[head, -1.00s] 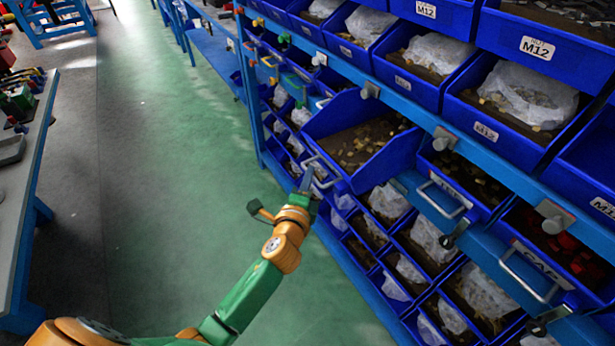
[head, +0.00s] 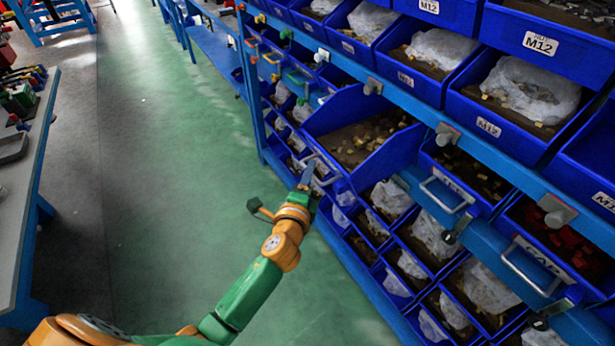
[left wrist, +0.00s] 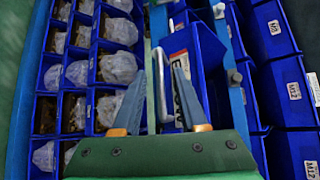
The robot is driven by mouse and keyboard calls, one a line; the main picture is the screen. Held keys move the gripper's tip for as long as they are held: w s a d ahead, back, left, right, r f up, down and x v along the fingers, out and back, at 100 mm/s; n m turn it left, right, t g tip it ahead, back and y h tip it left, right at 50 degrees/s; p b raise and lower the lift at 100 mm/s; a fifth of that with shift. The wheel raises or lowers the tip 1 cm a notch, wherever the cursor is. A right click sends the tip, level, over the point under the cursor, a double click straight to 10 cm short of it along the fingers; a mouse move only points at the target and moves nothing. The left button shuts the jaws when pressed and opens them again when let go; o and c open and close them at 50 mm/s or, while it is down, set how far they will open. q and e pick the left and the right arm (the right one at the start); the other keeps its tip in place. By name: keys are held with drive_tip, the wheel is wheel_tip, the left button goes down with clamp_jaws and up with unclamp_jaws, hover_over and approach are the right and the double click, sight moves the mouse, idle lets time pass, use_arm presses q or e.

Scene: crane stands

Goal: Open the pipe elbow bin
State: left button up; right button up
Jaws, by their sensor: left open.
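The pipe elbow bin (head: 385,157) is a blue bin in the rack's middle row, with small tan pieces inside. It juts out from the rack well past its neighbours. Its front has a grey bar handle (left wrist: 160,85) and a partly hidden label (left wrist: 183,90) in the left wrist view. My left gripper (head: 308,177) is at the bin's front, beside the handle. In the left wrist view my left gripper (left wrist: 157,98) is open, its two fingers on either side of the handle. I cannot tell whether they touch it. My right gripper is out of view.
Blue bins with white bags and loose parts (head: 440,50) fill the rows above. Smaller bins (head: 410,268) lie below. Other handled bins (head: 530,265) stand at the right. A workbench (head: 35,170) is at the left. The green floor (head: 175,180) between is clear.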

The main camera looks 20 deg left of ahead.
use_arm(q)
drive_tip(key=s+r, duration=0.1)
drive_tip(key=s, duration=0.5)
drive_tip(key=shift+s+d, duration=0.4)
drive_tip(key=shift+d, duration=0.05)
